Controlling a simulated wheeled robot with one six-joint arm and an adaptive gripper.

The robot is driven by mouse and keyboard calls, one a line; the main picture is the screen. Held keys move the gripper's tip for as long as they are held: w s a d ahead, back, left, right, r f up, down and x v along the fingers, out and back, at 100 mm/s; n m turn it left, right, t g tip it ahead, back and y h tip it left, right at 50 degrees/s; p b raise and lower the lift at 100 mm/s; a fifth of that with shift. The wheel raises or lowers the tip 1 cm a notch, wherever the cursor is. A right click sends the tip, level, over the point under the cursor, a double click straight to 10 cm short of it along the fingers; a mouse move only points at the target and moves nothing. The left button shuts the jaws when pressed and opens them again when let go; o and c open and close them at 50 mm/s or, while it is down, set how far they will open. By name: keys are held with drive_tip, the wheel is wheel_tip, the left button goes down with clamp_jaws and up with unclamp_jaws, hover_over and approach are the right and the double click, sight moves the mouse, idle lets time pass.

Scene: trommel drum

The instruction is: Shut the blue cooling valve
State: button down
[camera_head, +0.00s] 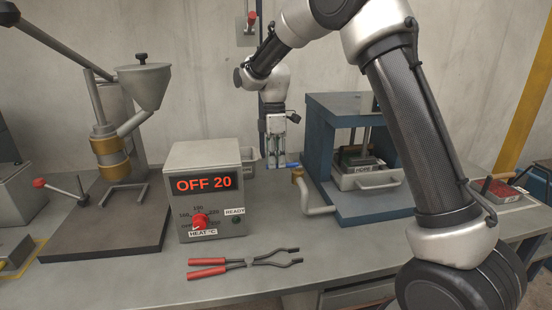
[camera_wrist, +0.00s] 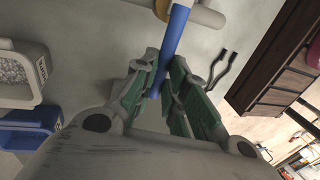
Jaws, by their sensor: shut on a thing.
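The blue valve lever (camera_wrist: 174,42) runs down from a tan and grey pipe fitting (camera_wrist: 205,14) at the top of the wrist view. In that view it lies crosswise to the pipe. My gripper (camera_wrist: 166,64) is shut on the lever, with a finger on each side. In the head view my gripper (camera_head: 277,164) points down behind the control box, and a small bit of the blue lever (camera_head: 292,165) shows to its right, by the bent pipe (camera_head: 314,208). The fingertips are small there and the grip is hard to make out.
A blue-framed press (camera_head: 345,205) stands close to the right of my gripper. The control box (camera_head: 206,205), reading OFF 20, is to the left. Red-handled tongs (camera_head: 245,263) lie in front. A hopper stand (camera_head: 105,225) is at the far left. The bench between tongs and press is clear.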

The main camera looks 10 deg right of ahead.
drive_tip(key=shift+s, duration=0.1)
idle(0.5)
drive_tip(key=c, duration=1.5)
unclamp_jaws()
drive_tip(key=shift+o, duration=0.2)
wheel_tip(320, 180, up, 12)
drive_tip(key=w, duration=0.2)
drive_tip(key=shift+w, duration=0.15)
drive_tip(key=shift+f, duration=0.1)
